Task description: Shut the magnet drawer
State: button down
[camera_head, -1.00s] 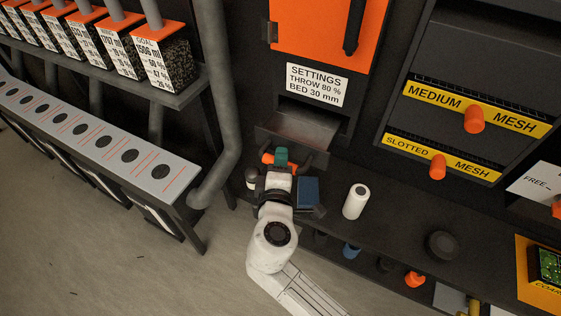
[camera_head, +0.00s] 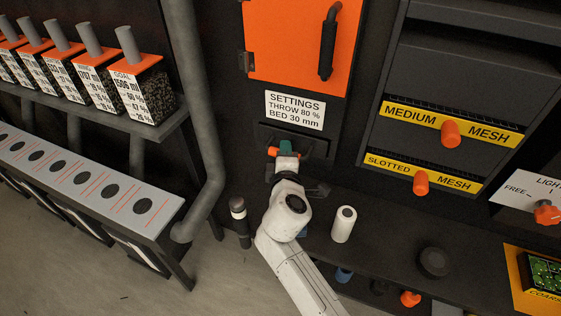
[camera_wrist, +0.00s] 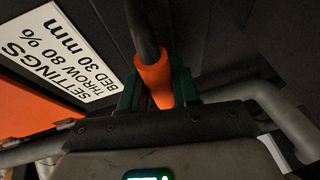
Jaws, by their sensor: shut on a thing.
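The magnet drawer (camera_head: 315,149) is in the dark panel below the white settings label in the head view. Its front looks in line or nearly in line with the panel, and its inside does not show. Its bar handle has an orange grip (camera_head: 272,151). My gripper (camera_head: 286,148), with green fingers, is at this handle and covers part of the drawer front. In the wrist view the green fingers lie on both sides of the orange grip (camera_wrist: 153,80), shut on it. Whether a thin gap is left around the drawer cannot be told.
The settings label (camera_head: 295,110) and an orange door (camera_head: 290,40) are above. A white cylinder (camera_head: 343,224) stands on the dark bench to the right, and a dark round knob (camera_head: 433,262) farther right. A grey pipe (camera_head: 190,120) runs down at left.

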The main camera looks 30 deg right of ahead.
jog(key=c, duration=0.9)
grip_release()
jog(key=shift+a+f, duration=0.1)
jog(key=shift+s, duration=0.1)
jog(key=v, duration=1)
jog(key=shift+s+a+b, duration=0.25)
jog(key=shift+b, duration=0.2)
jog(key=shift+d, duration=0.1)
jog(key=s+d+f+m+g+y, duration=0.3)
jog(key=s+d+f+m+g, duration=0.35)
jog(key=s+f+m, duration=0.2)
jog(key=s+a+f+m+g+y, duration=0.1)
jog(key=s+f+g+y, duration=0.1)
jog(key=s, duration=0.7)
jog(key=s+a+f+m+g+y, duration=0.1)
jog(key=s+a+f+g+y, duration=0.1)
jog(key=s+f, duration=0.5)
jog(key=s+g+y, duration=0.1)
jog(key=s+g, duration=0.1)
jog(key=s, duration=0.1)
jog(key=shift+s+a+m, duration=0.25)
jog(key=shift+s+m, duration=0.05)
jog(key=shift+m, duration=0.05)
